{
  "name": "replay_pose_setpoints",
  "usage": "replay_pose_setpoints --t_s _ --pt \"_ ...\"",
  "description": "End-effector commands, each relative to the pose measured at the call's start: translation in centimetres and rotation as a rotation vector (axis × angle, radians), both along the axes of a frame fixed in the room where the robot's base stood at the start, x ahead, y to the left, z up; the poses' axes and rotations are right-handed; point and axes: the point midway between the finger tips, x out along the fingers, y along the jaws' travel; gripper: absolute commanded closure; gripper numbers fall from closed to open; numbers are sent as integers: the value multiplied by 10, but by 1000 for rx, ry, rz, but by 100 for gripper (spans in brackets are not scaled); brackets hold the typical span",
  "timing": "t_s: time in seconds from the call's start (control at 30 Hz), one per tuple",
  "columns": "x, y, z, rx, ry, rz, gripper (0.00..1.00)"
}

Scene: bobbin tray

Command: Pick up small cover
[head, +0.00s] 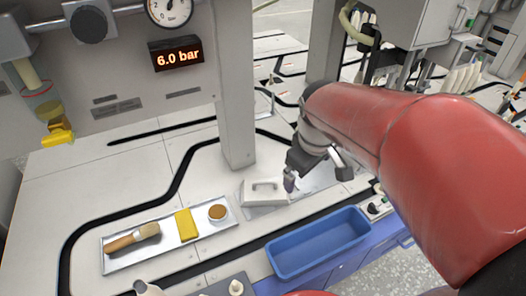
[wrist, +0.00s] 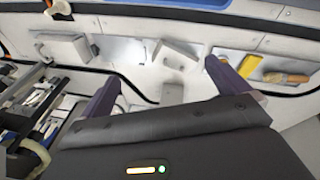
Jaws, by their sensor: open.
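A pale grey cover with a bar handle (head: 264,192) sits on the bench, right of the metal tray. In the wrist view, a pale cover (wrist: 175,54) lies ahead of and between my fingertips, apart from them. A second pale, block-like cover with a side handle (wrist: 68,47) shows farther left in the wrist view. I cannot tell which cover is the small one. My gripper (head: 291,181) is just right of the handled cover in the head view, partly hidden by my arm. In the wrist view my gripper (wrist: 162,71) is open with nothing between its fingers.
The metal tray (head: 160,258) holds a brush (head: 133,238), a yellow block (head: 186,225) and a round brown-topped item (head: 217,212). A blue bin (head: 318,243) stands at the front edge. A grey post (head: 235,110) rises behind the handled cover.

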Motion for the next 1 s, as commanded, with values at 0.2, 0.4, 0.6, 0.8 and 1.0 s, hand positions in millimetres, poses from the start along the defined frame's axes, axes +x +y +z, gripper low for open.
replay_pose_setpoints --t_s 0.2,0.4,0.6,0.8,1.0 --pt "55 16 -63 16 105 288 0" --pt "101 34 -121 97 150 563 0" --pt "138 48 -169 209 128 792 0" --pt "157 55 -192 277 87 908 0" --pt "160 61 -206 289 78 933 0"
